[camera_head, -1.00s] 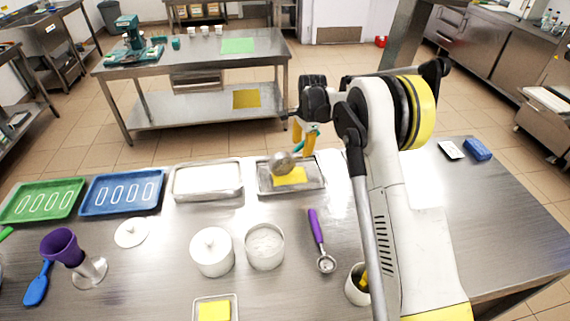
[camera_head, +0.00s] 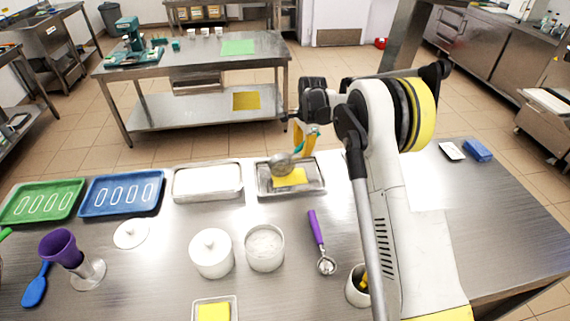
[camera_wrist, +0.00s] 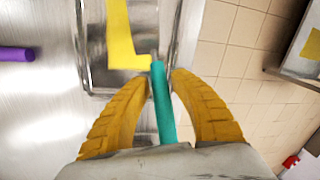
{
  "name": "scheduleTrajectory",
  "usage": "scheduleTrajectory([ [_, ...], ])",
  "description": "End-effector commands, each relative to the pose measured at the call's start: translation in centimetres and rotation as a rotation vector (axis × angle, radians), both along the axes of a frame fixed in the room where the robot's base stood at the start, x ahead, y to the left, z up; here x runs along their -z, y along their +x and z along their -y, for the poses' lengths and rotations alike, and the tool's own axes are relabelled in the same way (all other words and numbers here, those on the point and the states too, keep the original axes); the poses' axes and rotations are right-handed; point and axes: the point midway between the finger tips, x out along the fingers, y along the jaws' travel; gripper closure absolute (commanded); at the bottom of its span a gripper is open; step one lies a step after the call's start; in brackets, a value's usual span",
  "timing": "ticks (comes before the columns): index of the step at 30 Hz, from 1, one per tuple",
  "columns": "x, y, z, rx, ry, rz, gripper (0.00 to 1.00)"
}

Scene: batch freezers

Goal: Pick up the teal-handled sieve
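The teal-handled sieve (camera_head: 281,165) shows in the head view with its round grey bowl over the right metal tray (camera_head: 318,186), which holds a flat yellow piece (camera_head: 291,177). Its handle slants up to the right into my gripper (camera_head: 305,146). In the wrist view, the teal handle (camera_wrist: 163,105) lies between the two yellow fingers of my gripper (camera_wrist: 163,76), which have come in close on both sides of it. The fingers look shut on the handle. The sieve's bowl is not clearly visible in the wrist view. Whether the bowl touches the tray cannot be told.
A second metal tray (camera_head: 207,197) lies left of it, then blue (camera_head: 121,207) and green (camera_head: 43,217) trays. A white lidded jar (camera_head: 211,254), an open white container (camera_head: 265,248) and a purple-handled scoop (camera_head: 316,228) stand nearer. The counter right of my arm is mostly clear.

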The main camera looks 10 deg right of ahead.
Motion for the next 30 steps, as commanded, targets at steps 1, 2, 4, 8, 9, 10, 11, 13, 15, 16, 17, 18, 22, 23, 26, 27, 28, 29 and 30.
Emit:
scheduleTrajectory([
  [1,0.0,0.0,0.0,0.000,0.000,0.000,0.91],
  [2,0.0,0.0,0.0,0.000,0.000,0.000,1.00],
  [4,0.0,0.0,0.0,0.000,0.000,0.000,1.00],
  [8,0.0,0.0,0.0,0.000,0.000,0.000,1.00],
  [9,0.0,0.0,0.0,0.000,0.000,0.000,1.00],
  [10,0.0,0.0,0.0,0.000,0.000,0.000,1.00],
  [11,0.0,0.0,0.0,0.000,0.000,0.000,1.00],
  [13,0.0,0.0,0.0,0.000,0.000,0.000,1.00],
  [15,-0.1,0.0,0.0,0.000,0.000,0.000,1.00],
  [16,-0.2,0.0,0.0,0.000,0.000,0.000,1.00],
  [17,-0.4,0.0,0.0,0.000,0.000,0.000,1.00],
  [18,-0.6,0.0,0.0,0.000,0.000,0.000,1.00],
  [22,-2.1,0.0,0.0,0.000,0.000,0.000,1.00],
  [23,-2.6,0.0,0.0,0.000,0.000,0.000,1.00],
  [26,-4.6,0.0,0.0,0.000,0.000,0.000,1.00],
  [27,-5.2,-0.4,0.3,0.002,0.000,0.000,1.00],
  [28,-5.5,-0.9,0.9,0.003,0.000,0.000,1.00],
  [29,-5.9,-1.5,1.3,0.004,0.001,0.000,1.00],
  [30,-6.5,-2.2,1.9,0.004,0.000,0.000,1.00],
])
